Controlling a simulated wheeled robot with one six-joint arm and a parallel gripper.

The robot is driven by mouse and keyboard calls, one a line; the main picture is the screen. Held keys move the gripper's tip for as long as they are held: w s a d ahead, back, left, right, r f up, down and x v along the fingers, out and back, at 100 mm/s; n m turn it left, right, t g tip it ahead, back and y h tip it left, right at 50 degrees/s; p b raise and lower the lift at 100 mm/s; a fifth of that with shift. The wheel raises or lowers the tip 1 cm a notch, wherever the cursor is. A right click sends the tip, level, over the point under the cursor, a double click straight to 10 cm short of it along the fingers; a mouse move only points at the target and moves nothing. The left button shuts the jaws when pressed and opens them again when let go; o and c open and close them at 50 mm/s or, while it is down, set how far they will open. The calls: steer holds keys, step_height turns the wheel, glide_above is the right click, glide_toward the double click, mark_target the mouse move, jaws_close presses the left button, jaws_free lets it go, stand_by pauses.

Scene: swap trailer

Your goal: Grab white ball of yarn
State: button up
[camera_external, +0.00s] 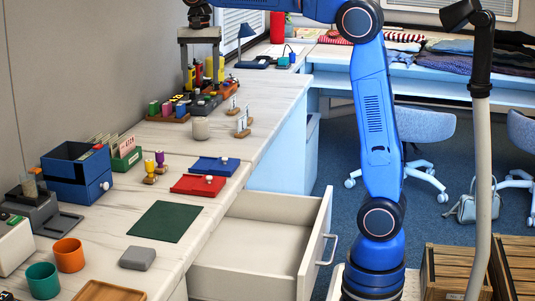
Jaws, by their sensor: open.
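No white ball of yarn can be made out for certain. My gripper (200,72) is at the top left, pointing down over the far part of the worktop. Its two fingers are apart, with yellow and red items showing around and behind them. I see nothing held between them.
The worktop (150,133) carries a blue drawer box (72,185), a green mat (165,222), a grey block (137,257) and two cups. An open, empty-looking drawer (255,250) juts out below its edge. Crates (455,270) and a grey pole (481,160) stand right.

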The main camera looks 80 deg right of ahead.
mark_target(201, 118)
step_height(201, 118, down, 12)
steer(key=shift+f, duration=0.1)
steer(key=shift+w+f, duration=0.15)
steer(key=shift+f, duration=1.15)
steer(key=shift+w+f, duration=0.1)
steer(key=shift+f, duration=1.15)
steer(key=shift+c, duration=0.6)
steer(key=c, duration=1)
